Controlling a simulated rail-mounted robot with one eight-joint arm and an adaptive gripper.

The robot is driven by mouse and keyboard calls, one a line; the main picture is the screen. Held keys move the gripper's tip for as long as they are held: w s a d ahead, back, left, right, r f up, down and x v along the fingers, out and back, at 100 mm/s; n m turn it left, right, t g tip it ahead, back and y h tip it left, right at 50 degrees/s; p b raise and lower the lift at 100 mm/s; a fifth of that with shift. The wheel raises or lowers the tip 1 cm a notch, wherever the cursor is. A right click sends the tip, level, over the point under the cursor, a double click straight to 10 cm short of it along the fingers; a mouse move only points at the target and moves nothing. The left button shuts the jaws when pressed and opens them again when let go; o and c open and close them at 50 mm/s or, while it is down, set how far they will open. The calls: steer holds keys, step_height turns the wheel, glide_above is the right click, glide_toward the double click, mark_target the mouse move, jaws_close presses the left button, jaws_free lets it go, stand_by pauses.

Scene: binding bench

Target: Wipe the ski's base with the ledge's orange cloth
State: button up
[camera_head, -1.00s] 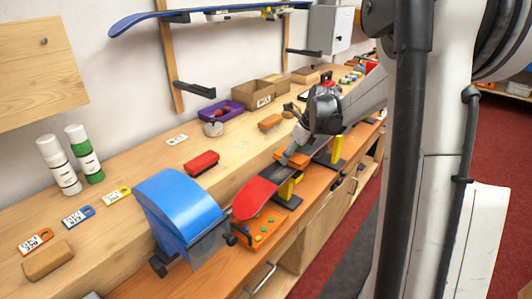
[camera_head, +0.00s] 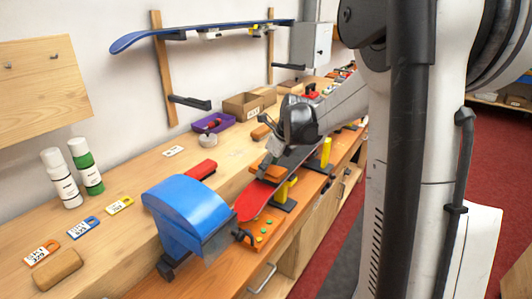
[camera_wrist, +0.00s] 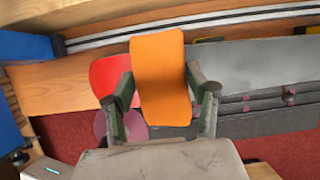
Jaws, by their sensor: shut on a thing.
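The orange cloth (camera_wrist: 160,65) is between the fingers of my gripper (camera_wrist: 164,98) in the wrist view, a folded rectangular pad. In the head view the cloth (camera_head: 266,174) is low over the ski near its red tip; I cannot tell for certain whether it touches. The ski lies along the bench with a red tip (camera_head: 253,201) toward the near end and a dark grey base behind it. In the wrist view the grey base (camera_wrist: 250,65) shows to the right of the cloth and the red tip (camera_wrist: 106,75) to its left. The cloth hides part of the ski.
A blue curved cover (camera_head: 187,215) stands close by the ski tip. Yellow supports (camera_head: 325,152) hold the ski. A red brush (camera_head: 201,170), purple tray (camera_head: 212,126), cardboard box (camera_head: 243,105) and an orange-brown block (camera_head: 260,132) lie on the ledge. Two bottles (camera_head: 86,165) stand left.

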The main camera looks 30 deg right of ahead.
step_height(320, 180, up, 5)
steer(key=p, duration=0.2)
steer(key=shift+d+r+p, duration=0.15)
steer(key=shift+r+p, duration=0.05)
steer(key=shift+p, duration=0.15)
